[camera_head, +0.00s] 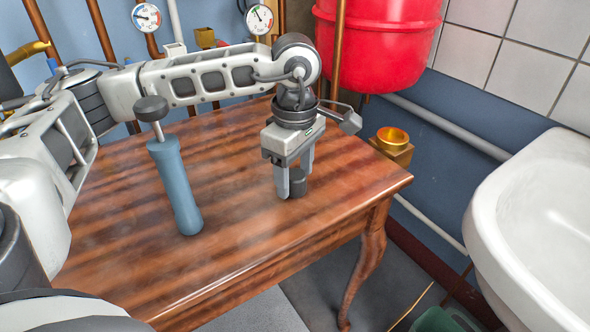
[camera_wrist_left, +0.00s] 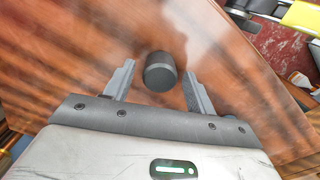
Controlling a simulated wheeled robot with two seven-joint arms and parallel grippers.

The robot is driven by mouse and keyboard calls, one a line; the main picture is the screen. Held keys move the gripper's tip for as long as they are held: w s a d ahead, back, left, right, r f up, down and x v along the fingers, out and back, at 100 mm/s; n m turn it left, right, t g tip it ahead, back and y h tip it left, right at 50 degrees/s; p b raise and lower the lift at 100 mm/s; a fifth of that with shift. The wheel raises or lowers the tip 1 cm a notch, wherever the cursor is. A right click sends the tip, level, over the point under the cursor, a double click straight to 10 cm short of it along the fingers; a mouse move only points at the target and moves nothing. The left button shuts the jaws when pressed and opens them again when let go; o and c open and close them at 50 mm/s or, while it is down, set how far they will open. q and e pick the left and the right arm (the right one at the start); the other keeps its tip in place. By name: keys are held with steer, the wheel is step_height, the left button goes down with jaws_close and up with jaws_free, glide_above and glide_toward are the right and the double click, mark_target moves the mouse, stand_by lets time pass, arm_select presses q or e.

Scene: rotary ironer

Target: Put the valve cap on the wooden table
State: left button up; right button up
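The valve cap appears to be the small dark grey cylinder (camera_head: 298,184) low over the wooden table (camera_head: 250,240), near its right side. It looks to rest on the tabletop. My left gripper (camera_head: 294,180) points down over it, fingertips close to the table. In the left wrist view, the cap (camera_wrist_left: 160,72) lies between the two open fingers (camera_wrist_left: 158,84), with a gap visible on each side. My right gripper is not in view.
A blue cylinder (camera_head: 176,188) with a rod and dark knob stands on the table to the left. A brass fitting (camera_head: 393,139) is beyond the table's right corner. A white sink (camera_head: 535,220) is at right, a red tank (camera_head: 375,45) behind. The front tabletop is clear.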

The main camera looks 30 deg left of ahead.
mark_target(295, 174)
arm_select(q)
steer(key=shift+r, duration=0.2)
step_height(295, 174, up, 12)
steer(key=p, duration=0.2)
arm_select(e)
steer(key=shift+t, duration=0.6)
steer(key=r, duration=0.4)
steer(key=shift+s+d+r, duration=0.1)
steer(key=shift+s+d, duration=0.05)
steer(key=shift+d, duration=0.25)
